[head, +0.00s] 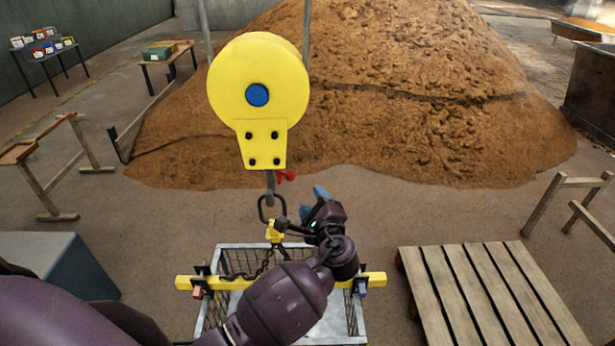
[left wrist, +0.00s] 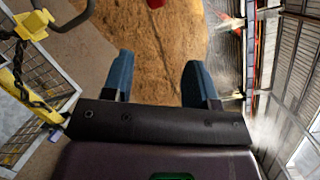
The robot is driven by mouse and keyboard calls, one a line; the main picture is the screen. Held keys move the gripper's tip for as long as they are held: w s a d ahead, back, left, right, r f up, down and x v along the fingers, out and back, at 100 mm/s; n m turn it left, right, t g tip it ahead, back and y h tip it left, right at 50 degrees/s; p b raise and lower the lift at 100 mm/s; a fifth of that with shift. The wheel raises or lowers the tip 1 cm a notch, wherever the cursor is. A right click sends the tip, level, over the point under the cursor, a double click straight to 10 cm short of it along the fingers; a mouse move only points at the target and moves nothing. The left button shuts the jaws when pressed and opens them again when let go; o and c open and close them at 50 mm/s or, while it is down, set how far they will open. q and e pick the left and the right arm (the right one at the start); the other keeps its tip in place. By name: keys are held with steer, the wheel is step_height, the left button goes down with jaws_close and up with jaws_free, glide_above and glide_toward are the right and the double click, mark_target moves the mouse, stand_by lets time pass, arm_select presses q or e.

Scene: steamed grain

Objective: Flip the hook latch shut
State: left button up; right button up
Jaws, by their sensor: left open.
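A yellow pulley block (head: 258,95) hangs upright in the head view, with a dark hook (head: 263,209) below it. A small red piece (head: 287,175), apparently the latch, sticks out to the right at the top of the hook. A red piece, likely the same one, shows at the top edge of the left wrist view (left wrist: 155,3). My left gripper (head: 313,202) is just right of the hook and below the red piece. Its blue fingers (left wrist: 160,78) are apart with nothing between them. My right gripper is not in view.
A yellow fitting (head: 274,232) with a chain hangs at the hook, above a wire basket (head: 350,317) with a yellow crossbar (head: 375,279). A wooden pallet (head: 480,290) lies at right. A brown grain heap (head: 420,100) rises behind. The floor between is clear.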

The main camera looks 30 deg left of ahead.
mark_target(292, 179)
arm_select(q)
steer(key=shift+m+g+y, duration=0.6)
steer(key=shift+y, duration=0.2)
steer(key=x, duration=0.3)
steer(key=s+x, duration=0.1)
steer(key=x, duration=0.3)
steer(key=a+x, duration=0.1)
steer(key=x, duration=0.2)
steer(key=shift+s+a+r+p, duration=0.1)
steer(key=shift+a+r+p, duration=0.15)
steer(key=shift+p, duration=0.1)
steer(key=shift+a, duration=0.25)
steer(key=c, duration=0.9)
jaws_close()
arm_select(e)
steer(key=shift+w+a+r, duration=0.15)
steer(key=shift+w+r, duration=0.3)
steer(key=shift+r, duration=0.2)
